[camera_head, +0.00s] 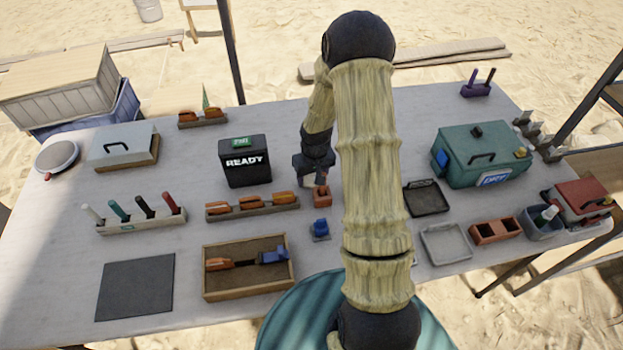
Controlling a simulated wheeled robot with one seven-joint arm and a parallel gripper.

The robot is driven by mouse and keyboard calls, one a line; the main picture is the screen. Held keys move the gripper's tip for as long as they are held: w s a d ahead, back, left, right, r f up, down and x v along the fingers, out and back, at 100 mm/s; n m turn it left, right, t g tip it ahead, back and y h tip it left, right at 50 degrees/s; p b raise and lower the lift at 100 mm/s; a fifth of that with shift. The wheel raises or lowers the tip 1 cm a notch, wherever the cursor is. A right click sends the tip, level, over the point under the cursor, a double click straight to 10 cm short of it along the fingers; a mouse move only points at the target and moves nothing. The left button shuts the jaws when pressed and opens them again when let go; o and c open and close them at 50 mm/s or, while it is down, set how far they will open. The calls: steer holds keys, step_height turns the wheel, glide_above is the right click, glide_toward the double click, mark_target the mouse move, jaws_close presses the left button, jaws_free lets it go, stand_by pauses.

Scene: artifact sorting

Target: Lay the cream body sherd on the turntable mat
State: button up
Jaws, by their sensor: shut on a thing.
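My gripper (314,178) points down over the middle of the table, just behind a small orange block-like holder (322,198). It is shut on a small pale piece (321,180), which fits the cream body sherd. Most of the piece is hidden by the fingers, and its outline is too small to tell. A round grey-topped disc (57,156) with a red knob stands at the far left and looks like the turntable. A flat dark grey square mat (135,287) lies at the front left. I cannot tell which of the two is the turntable mat.
A rack with orange pieces (252,207), a wooden tray (207,288) and a marker rack (140,222) lie to the left. A green case (480,155) and dark tray (427,198) stand right. My arm hides the table's middle.

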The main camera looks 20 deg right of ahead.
mark_target(309, 183)
steer(key=shift+r, duration=0.1)
step_height(309, 183, up, 10)
stand_by(0.4)
stand_by(0.4)
steer(key=s+a+f+p, duration=0.2)
steer(key=a+p, duration=0.6)
steer(key=p, duration=0.1)
steer(key=shift+a+p, duration=0.35)
steer(key=shift+f, duration=0.1)
